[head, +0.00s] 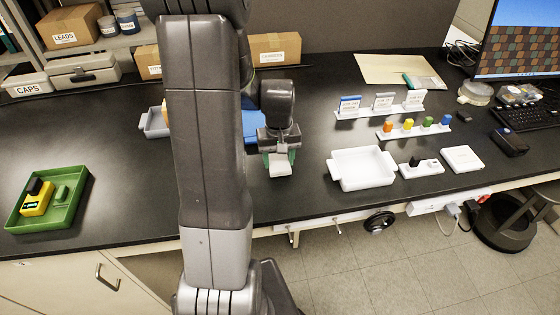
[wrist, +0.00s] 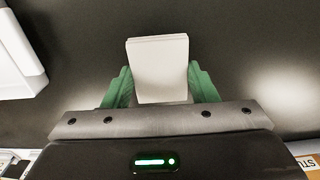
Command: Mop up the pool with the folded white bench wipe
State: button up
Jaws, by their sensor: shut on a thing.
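The folded white bench wipe (head: 280,169) is between the green fingers of my gripper (head: 279,160), over the black bench in the middle of the head view. In the wrist view the wipe (wrist: 159,68) sticks out past the fingertips of my gripper (wrist: 160,88), which is shut on it. I cannot tell whether the wipe touches the bench. I cannot make out the pool for sure; pale shiny patches on the bench in the wrist view may be only reflections. My arm hides part of the bench in the head view.
A white tray (head: 362,169) stands right of my gripper; its edge shows in the wrist view (wrist: 18,55). Racks with coloured pieces (head: 413,131) and cards (head: 379,110) stand behind it. A green tray (head: 72,215) is at far left. Bare bench (head: 125,175) lies between.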

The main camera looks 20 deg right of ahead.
jog(key=shift+s+a+r, duration=0.1)
jog(key=shift+a+r, duration=0.1)
jog(key=shift+r, duration=0.25)
jog(key=shift+d+r+p, duration=0.1)
jog(key=shift+r+p, duration=2)
jog(key=shift+r, duration=0.55)
